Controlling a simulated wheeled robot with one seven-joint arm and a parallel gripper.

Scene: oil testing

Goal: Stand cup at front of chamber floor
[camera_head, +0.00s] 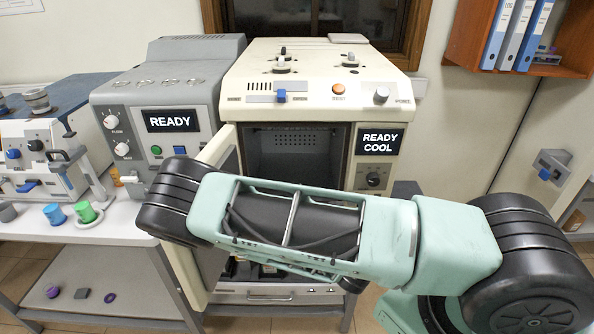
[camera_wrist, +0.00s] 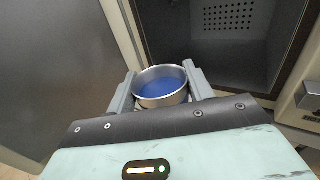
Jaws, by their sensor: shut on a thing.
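In the wrist view a metal cup (camera_wrist: 161,99) with a blue inside sits upright between the two fingers of my gripper (camera_wrist: 161,88). The gripper is shut on the cup. The chamber (camera_head: 294,152) is open, with a dark interior and a perforated back wall. The chamber also shows in the wrist view (camera_wrist: 215,62), beyond the cup, with its opening up and to the right. In the head view my arm crosses in front of the chamber's lower part, and my gripper and the cup are hidden there.
The chamber's door (camera_head: 228,165) stands swung open at the left; its dark face fills the wrist view's left (camera_wrist: 55,65). A panel reading READY COOL (camera_head: 380,140) is right of the opening. A grey machine (camera_head: 170,105) stands left. Blue (camera_head: 54,214) and green (camera_head: 86,211) cups stand on the left bench.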

